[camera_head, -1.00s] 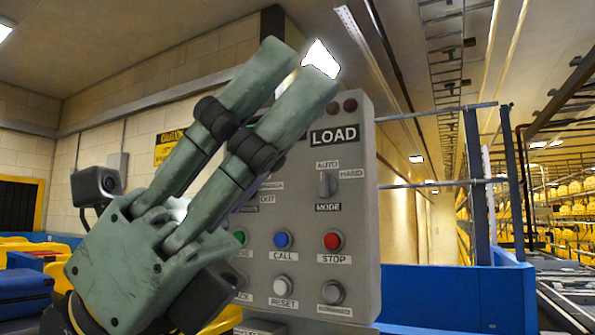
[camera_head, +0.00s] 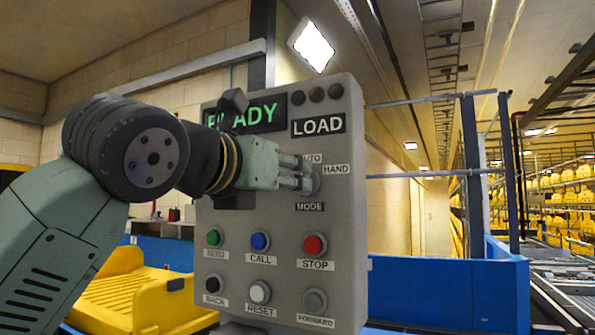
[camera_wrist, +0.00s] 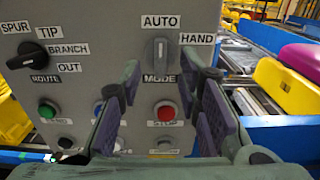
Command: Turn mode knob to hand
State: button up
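The mode knob (camera_wrist: 160,52) is a grey selector on the grey control panel (camera_head: 335,240). In the wrist view its bar stands upright, towards the AUTO label (camera_wrist: 161,22); the HAND label (camera_wrist: 197,39) is to its upper right. In the head view the knob (camera_head: 315,181) is partly hidden behind my fingertips. My gripper (camera_head: 303,172) points at it from the left. In the wrist view my gripper (camera_wrist: 160,85) is open and empty, with one finger on each side of the line to the knob. I cannot tell whether the fingers touch it.
Below the knob is the red STOP button (camera_head: 314,245), with the blue CALL button (camera_head: 260,242) and green button (camera_head: 213,237) to its left. The black route knob (camera_wrist: 27,56) is at the left in the wrist view. A lit display (camera_head: 245,115) sits above. Blue barriers (camera_head: 450,295) stand right.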

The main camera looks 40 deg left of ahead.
jog(key=shift+p+x, duration=0.35)
jog(key=shift+x, duration=1.7)
jog(key=shift+c, duration=0.3)
grip_shut()
